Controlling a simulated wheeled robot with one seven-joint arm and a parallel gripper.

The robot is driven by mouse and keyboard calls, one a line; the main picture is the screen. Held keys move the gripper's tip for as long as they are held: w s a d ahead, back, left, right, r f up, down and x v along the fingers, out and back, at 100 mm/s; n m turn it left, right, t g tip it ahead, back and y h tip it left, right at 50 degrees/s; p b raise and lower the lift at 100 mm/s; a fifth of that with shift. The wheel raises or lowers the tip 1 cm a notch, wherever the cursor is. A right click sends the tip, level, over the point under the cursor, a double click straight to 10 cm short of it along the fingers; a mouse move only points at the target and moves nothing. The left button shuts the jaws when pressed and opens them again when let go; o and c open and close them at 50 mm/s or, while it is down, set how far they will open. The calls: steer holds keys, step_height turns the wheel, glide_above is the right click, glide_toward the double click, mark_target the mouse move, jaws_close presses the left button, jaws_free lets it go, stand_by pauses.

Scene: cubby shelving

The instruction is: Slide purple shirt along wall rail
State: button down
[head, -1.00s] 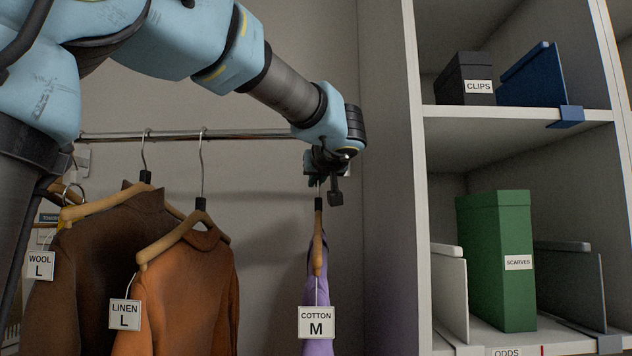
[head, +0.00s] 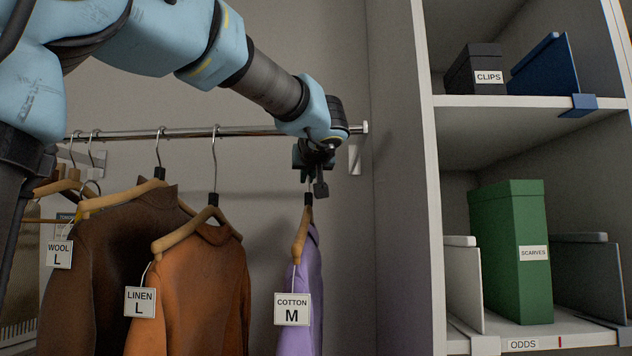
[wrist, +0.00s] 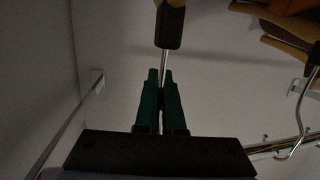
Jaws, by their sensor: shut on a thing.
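The purple shirt (head: 309,285) hangs from a wooden hanger near the right end of the wall rail (head: 187,132), with a tag reading COTTON M. My gripper (head: 312,180) is at the top of this hanger, just below the rail. In the wrist view my gripper's green fingers (wrist: 161,82) are shut on the metal hook stem (wrist: 163,62) of the hanger, below its black collar (wrist: 170,25) in the picture. The hook's top is hidden behind my gripper, so I cannot tell how it sits on the rail.
An orange shirt (head: 209,285) tagged LINEN L and a brown one (head: 115,265) tagged WOOL L hang to the left, with a gap before the purple shirt. The rail's end bracket (head: 356,150) and a cubby shelf (head: 437,200) stand to the right.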

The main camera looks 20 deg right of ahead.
steer(key=w+a+b, duration=0.2)
steer(key=w+a, duration=0.1)
steer(key=a, duration=0.4)
steer(key=shift+w+a, duration=0.15)
steer(key=shift+w, duration=0.05)
stand_by(0.4)
steer(key=shift+b, duration=0.55)
steer(key=c, duration=0.9)
jaws_free()
steer(key=shift+c, duration=0.2)
steer(key=shift+s, duration=0.1)
steer(key=b+v, duration=0.3)
steer(key=v, duration=0.7)
steer(key=shift+s+r, duration=0.15)
steer(key=shift+s, duration=0.2)
steer(key=shift+a, duration=0.1)
